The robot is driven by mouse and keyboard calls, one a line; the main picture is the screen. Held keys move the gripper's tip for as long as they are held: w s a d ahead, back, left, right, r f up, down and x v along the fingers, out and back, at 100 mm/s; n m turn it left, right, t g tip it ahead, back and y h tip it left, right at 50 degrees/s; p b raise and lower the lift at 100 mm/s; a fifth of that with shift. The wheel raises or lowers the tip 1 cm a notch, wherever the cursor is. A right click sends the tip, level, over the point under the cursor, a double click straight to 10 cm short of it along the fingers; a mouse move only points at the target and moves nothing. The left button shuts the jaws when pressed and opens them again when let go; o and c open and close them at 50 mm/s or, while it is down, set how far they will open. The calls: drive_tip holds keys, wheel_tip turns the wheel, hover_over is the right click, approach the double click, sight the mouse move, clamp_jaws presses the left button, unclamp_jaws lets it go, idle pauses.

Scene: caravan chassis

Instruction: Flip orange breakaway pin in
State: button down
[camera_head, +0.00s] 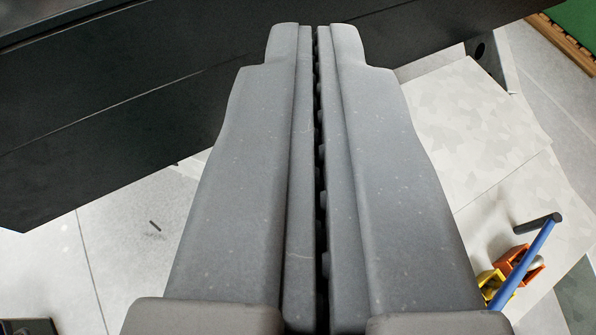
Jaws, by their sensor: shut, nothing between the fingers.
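My gripper (316,40) fills the middle of the view, its two long grey fingers pointing up the picture. The fingers are shut against each other with only a thin dark line between them and hold nothing. The tips overlap the black chassis beam (120,85) in the picture; I cannot tell whether they touch it. I cannot make out the orange breakaway pin for certain. A small orange piece (519,264) shows at the lower right, far from the fingertips, and I cannot tell whether it is the pin. The fingers hide the area behind them.
The black beam runs across the top. A blue bar with a black end (527,255) and a yellow piece (494,283) are beside the orange piece. A pale patterned sheet (475,125) is at the right. Light floor (115,255) is at the lower left. A green panel with a wooden edge (577,50) is at the top right.

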drive_tip(key=w+a+f+n+g+b, duration=0.1)
drive_tip(key=w+f, duration=0.4)
drive_tip(key=f, duration=0.3)
drive_tip(key=w+a+f+g+h+b, duration=0.1)
drive_tip(key=w+f+g, duration=0.1)
drive_tip(key=w+f, duration=0.45)
drive_tip(key=w+a+f+n+g+b, duration=0.1)
drive_tip(key=w+f, duration=0.2)
drive_tip(key=f, duration=0.7)
drive_tip(key=w+a+f+n+g, duration=0.1)
drive_tip(key=w+a+f, duration=0.1)
drive_tip(key=f, duration=0.9)
drive_tip(key=w+a+f+n+g+h+b, duration=0.1)
drive_tip(key=w+f+g, duration=0.1)
drive_tip(key=f, duration=1)
drive_tip(key=shift+w+a+f, duration=0.2)
drive_tip(key=shift+w+a, duration=0.15)
drive_tip(key=shift+w, duration=0.1)
